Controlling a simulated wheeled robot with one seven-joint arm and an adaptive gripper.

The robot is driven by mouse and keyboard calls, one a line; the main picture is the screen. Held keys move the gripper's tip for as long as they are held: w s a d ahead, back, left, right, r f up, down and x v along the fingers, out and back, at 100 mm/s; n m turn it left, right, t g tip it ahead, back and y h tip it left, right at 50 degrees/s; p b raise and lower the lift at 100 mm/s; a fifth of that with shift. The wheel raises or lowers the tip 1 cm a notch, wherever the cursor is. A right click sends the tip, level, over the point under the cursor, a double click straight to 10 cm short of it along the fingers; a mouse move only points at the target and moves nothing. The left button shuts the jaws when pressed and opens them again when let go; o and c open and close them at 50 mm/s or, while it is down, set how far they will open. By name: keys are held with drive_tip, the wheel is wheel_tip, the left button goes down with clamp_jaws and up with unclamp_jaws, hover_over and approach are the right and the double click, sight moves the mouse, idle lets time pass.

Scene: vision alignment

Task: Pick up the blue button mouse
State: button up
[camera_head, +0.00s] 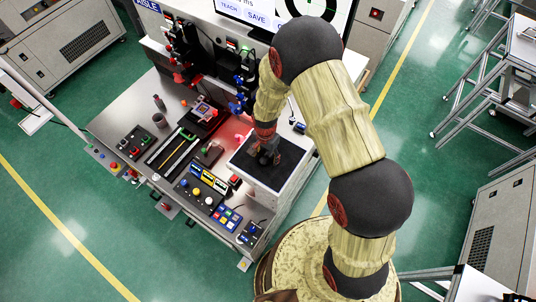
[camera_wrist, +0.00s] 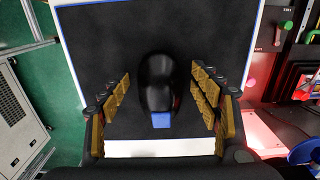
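A black mouse with a blue button (camera_wrist: 156,82) sits on a dark mat (camera_wrist: 100,38) in the wrist view, with its blue end toward the bottom of the picture. My gripper (camera_wrist: 161,90) is open, with one yellow-padded finger on each side of the mouse. A gap of dark mat shows between the mouse and each finger. In the head view, my gripper (camera_head: 265,158) is low over the dark mat (camera_head: 288,165) at the right end of the workbench. I cannot make out the mouse there behind the gripper.
The workbench (camera_head: 125,105) left of the mat holds button panels (camera_head: 208,180), a red button (camera_head: 234,181) and black trays. A monitor (camera_head: 262,12) and machine fixtures (camera_head: 183,55) stand at the back. A grey cabinet (camera_wrist: 20,118) stands left in the wrist view.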

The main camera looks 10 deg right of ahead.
sight(266, 155)
drive_tip(key=c, duration=1)
drive_tip(key=shift+c, duration=0.5)
drive_tip(key=shift+r, duration=0.1)
drive_tip(key=shift+r, duration=0.35)
wheel_tip(266, 155, up, 2)
drive_tip(key=shift+w+r, duration=0.1)
drive_tip(key=s+a+r+b, duration=0.35)
drive_tip(key=a+r, duration=0.55)
drive_tip(key=a, duration=0.4)
drive_tip(key=d+f+b, duration=0.2)
drive_tip(key=d+f, duration=0.1)
drive_tip(key=d, duration=0.1)
drive_tip(key=w+d+f+b, duration=0.1)
drive_tip(key=d+f+b, duration=0.1)
drive_tip(key=d, duration=0.3)
drive_tip(key=w+d+f+b, duration=0.1)
drive_tip(key=d+f+b, duration=0.1)
drive_tip(key=d+f, duration=0.2)
drive_tip(key=shift+w+d+f+b, duration=0.25)
drive_tip(key=shift+d+f+b, duration=0.15)
drive_tip(key=shift+d, duration=0.25)
drive_tip(key=shift+w+d+f, duration=0.1)
drive_tip(key=shift+d+f, duration=0.15)
drive_tip(key=shift+d, duration=0.2)
